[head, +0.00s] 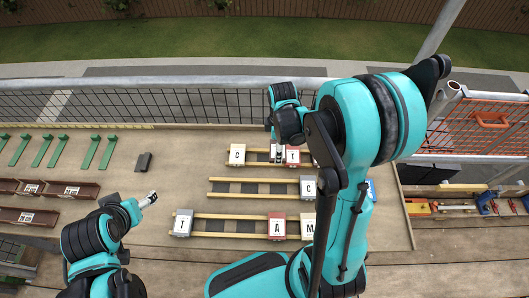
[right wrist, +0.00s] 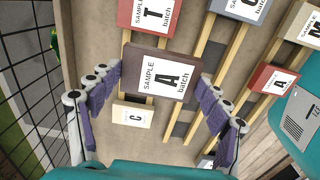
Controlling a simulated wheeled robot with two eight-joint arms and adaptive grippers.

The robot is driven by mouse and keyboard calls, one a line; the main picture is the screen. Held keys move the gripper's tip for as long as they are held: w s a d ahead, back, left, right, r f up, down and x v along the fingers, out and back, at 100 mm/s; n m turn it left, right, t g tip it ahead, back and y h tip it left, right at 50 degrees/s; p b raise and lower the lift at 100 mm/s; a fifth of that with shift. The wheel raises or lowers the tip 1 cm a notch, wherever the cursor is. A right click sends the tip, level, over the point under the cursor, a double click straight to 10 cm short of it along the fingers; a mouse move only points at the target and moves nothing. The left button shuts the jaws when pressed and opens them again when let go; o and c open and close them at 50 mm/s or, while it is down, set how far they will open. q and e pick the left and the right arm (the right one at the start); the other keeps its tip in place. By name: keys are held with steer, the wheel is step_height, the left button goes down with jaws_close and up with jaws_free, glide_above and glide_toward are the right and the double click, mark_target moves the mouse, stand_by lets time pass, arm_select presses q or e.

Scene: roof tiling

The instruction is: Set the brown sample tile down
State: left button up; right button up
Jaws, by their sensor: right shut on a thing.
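In the head view my right gripper (head: 278,150) is at the far battens, between the cream C tile (head: 237,154) and the red T tile (head: 293,156); the brown tile is mostly hidden there. I cannot tell whether it touches the battens. My left gripper (head: 148,199) is low over the board at left, apart from the tiles; its jaw state is unclear.
Grey, red and cream lettered tiles lie on the near batten pair (head: 245,234). A grey tile (head: 307,187) lies on the middle pair. A dark block (head: 143,161), brown trays (head: 73,190) and green strips (head: 90,151) lie left. A mesh fence (head: 190,103) runs behind.

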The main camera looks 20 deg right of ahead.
steer(key=w+a+f, duration=0.1)
steer(key=w+f, duration=0.1)
steer(key=w, duration=0.1)
steer(key=w+a+f+b, duration=0.1)
steer(key=shift+w+a+f, duration=0.15)
steer(key=shift+w+a, duration=0.15)
steer(key=shift+w, duration=0.05)
step_height(320, 180, down, 4)
steer(key=shift+f+b, duration=0.1)
steer(key=shift+b, duration=0.7)
steer(key=shift+f+b, duration=0.4)
steer(key=shift+b, duration=0.1)
steer(key=o, duration=1.3)
steer(key=shift+r, duration=0.1)
